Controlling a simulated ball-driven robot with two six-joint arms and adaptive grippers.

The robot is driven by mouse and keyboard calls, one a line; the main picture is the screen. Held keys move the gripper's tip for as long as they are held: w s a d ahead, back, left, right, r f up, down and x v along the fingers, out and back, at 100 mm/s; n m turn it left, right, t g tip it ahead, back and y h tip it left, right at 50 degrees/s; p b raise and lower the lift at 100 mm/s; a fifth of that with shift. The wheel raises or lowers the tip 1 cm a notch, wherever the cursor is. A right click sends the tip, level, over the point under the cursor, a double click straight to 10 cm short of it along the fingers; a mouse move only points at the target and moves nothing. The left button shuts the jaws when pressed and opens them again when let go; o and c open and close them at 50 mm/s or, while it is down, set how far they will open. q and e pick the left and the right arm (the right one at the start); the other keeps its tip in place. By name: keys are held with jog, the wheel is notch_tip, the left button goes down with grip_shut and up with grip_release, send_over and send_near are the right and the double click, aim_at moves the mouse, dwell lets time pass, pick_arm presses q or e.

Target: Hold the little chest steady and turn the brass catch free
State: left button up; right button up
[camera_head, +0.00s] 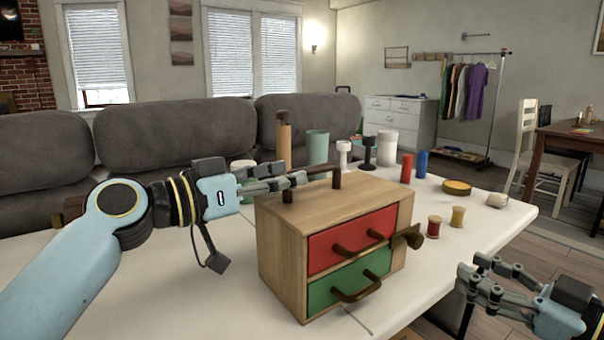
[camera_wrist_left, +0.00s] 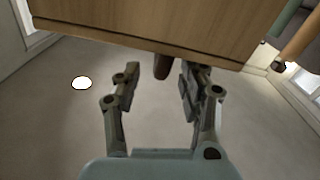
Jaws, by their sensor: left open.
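The little wooden chest (camera_head: 285,255) stands on the white table, with a red drawer (camera_head: 330,250) above a green drawer (camera_head: 325,288). Each drawer has a dark handle. The brass catch (camera_head: 410,237) sticks out at the chest's front right edge, beside the red drawer. A dark carrying handle (camera_head: 336,179) is on top. My left gripper (camera_head: 296,182) is open at the left part of this handle. In the left wrist view, the chest's wood (camera_wrist_left: 150,25) fills the top and a dark handle end (camera_wrist_left: 163,66) shows between the fingers. My right gripper (camera_head: 468,274) is open and empty, right of the chest.
Behind the chest are a green cup (camera_head: 317,147), a white jar (camera_head: 387,147) and two small stands. Red (camera_head: 406,168) and blue (camera_head: 422,164) cylinders, two spools (camera_head: 457,216) and a yellow round tin (camera_head: 457,187) are to the right. The white tabletop (camera_head: 225,290) is clear in front left.

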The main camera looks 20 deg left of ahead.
aim_at(309, 172)
pick_arm(q)
jog(key=x, duration=0.5)
jog(key=shift+w+d, duration=0.1)
jog(key=shift+w, duration=0.05)
grip_shut()
